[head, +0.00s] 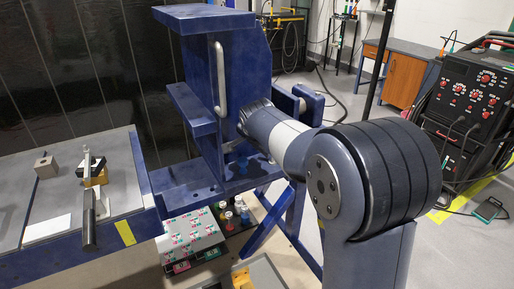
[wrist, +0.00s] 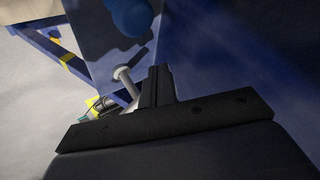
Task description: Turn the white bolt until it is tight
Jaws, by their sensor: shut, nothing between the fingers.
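The white bolt (wrist: 124,76) shows in the wrist view, with a round head and a pale shank, just left of my fingers. My gripper (wrist: 160,72) is shut and empty, its dark fingers side by side close to the bolt. I cannot tell whether they touch it. The blue rotary jig (head: 203,104) stands in the middle of the head view, with a pale metal handle on its upright plate. My arm reaches to its right side. The bolt and my fingertips cannot be made out in the head view.
A rounded blue part (wrist: 130,16) hangs above the bolt in the wrist view. A workbench (head: 113,217) with a clamp (head: 91,185) stands at left. A box with coloured markings (head: 190,238) sits below the jig. A welding machine (head: 474,105) stands at right.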

